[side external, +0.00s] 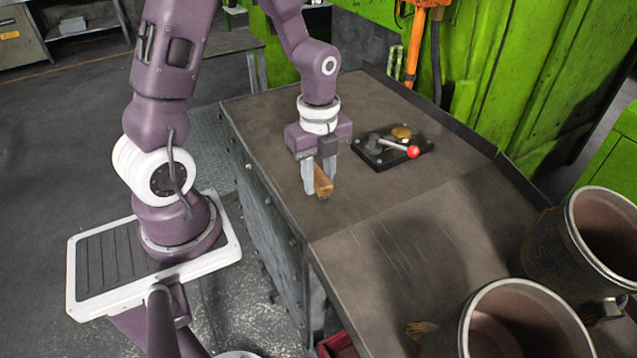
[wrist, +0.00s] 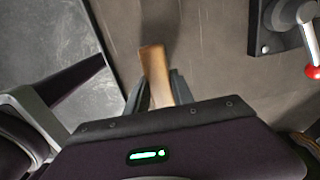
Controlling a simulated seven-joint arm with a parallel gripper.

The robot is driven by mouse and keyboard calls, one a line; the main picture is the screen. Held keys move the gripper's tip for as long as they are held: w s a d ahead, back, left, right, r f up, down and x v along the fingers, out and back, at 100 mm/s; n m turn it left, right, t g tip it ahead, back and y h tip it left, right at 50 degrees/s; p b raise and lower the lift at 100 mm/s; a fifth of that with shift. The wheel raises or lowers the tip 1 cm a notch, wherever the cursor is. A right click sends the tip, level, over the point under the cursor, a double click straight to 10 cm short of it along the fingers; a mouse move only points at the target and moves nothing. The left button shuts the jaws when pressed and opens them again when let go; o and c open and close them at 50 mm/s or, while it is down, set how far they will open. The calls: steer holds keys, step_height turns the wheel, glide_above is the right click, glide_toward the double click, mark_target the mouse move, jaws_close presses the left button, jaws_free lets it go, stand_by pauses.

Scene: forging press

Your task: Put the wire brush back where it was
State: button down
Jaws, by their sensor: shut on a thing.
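The wire brush shows as a brown wooden piece (side external: 323,183) between the fingers of my gripper (side external: 318,176) in the side view. My gripper is shut on it, over the far part of the metal bench top (side external: 375,205). In the wrist view the wooden part (wrist: 155,65) sticks out, tilted, past the fingers of my gripper (wrist: 160,92). The bristles are not clearly visible. I cannot tell whether the brush touches the bench.
A black lever plate (side external: 373,157) with a red knob (side external: 413,151) stands right of my gripper. Two metal drums (side external: 517,330) (side external: 578,255) are at the lower right. A small brown thing (side external: 420,328) lies beside the nearer drum. The bench between is clear.

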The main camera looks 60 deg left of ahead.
mark_target(318, 178)
steer(key=shift+f, duration=0.75)
steer(key=shift+f, duration=0.1)
steer(key=c, duration=1.1)
jaws_free()
step_height(318, 178, up, 13)
steer(key=s+d+r+n+t, duration=0.2)
steer(key=s+n, duration=0.2)
steer(key=n, duration=0.2)
steer(key=s+d+r+n+t, duration=0.1)
steer(key=s+d+r+n, duration=0.2)
steer(key=n, duration=0.3)
steer(key=s+d+r+n+t, duration=0.2)
steer(key=s+r+n, duration=0.1)
steer(key=n, duration=0.3)
steer(key=shift+s+d+r+t, duration=0.15)
steer(key=shift+s, duration=0.3)
steer(key=shift+s+d+r+t, duration=0.1)
steer(key=shift+s+t, duration=0.05)
steer(key=shift+s, duration=0.3)
